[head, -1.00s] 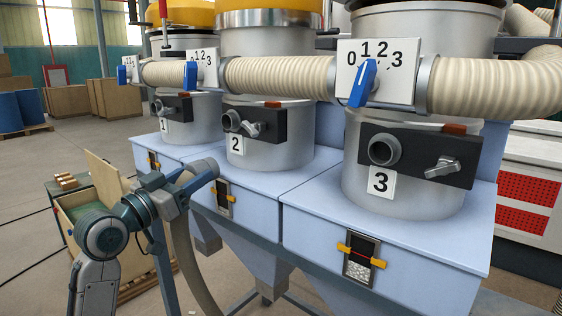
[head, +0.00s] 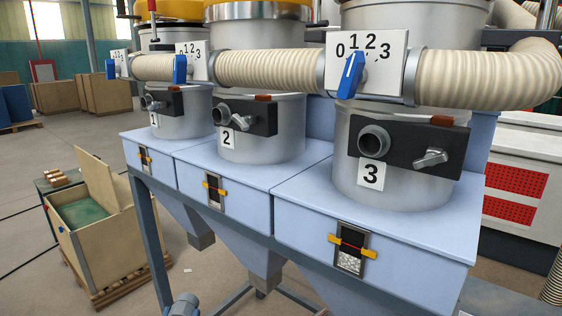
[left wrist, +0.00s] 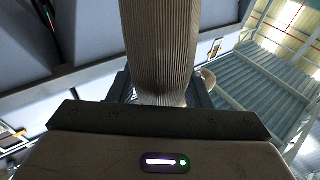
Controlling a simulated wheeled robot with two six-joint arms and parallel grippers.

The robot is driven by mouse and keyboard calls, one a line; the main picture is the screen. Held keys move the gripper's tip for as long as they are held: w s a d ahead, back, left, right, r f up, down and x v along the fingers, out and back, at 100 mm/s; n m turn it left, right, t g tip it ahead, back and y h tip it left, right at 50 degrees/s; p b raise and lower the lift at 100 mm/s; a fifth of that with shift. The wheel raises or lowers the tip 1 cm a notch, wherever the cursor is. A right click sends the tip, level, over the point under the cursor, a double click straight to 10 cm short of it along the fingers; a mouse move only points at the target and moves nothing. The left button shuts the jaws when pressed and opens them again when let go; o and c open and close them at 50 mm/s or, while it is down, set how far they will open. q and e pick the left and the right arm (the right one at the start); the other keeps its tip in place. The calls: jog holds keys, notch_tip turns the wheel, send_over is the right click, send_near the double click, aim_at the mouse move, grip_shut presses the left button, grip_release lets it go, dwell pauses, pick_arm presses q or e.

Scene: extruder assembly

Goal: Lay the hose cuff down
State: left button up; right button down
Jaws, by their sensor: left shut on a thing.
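In the left wrist view a ribbed, beige-grey hose (left wrist: 158,45) runs up from between the dark fingers of my left gripper (left wrist: 162,92). The gripper is shut on the cuff end of this hose; the cuff itself is mostly hidden behind the gripper body. A small rounded pale piece (left wrist: 208,78) shows just right of the right finger; I cannot tell whether it is part of the cuff. My right gripper is in neither view.
Three hoppers on a pale blue cabinet (head: 230,170) carry dark port plates, such as the one on hopper 3 (head: 398,147). An open wooden crate (head: 105,235) stands on a pallet at left. Beside it is a low table (head: 62,183) with small blocks. Floor is open between.

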pick_arm(q)
jog(key=shift+s+a+f+y, duration=0.1)
jog(key=shift+s+f+y, duration=0.3)
jog(key=shift+s, duration=0.05)
dwell(0.3)
jog(key=w+d+m+g+h, duration=0.1)
jog(key=d+m+g+h, duration=0.6)
jog(key=m+g+h, duration=0.1)
jog(key=w+d+m+g+h, duration=0.2)
jog(key=d+m+g+h, duration=0.6)
jog(key=g+h, duration=0.2)
jog(key=shift+w+m+g+h, duration=0.3)
jog(key=shift+m+g+h, duration=0.1)
jog(key=shift+h, duration=0.7)
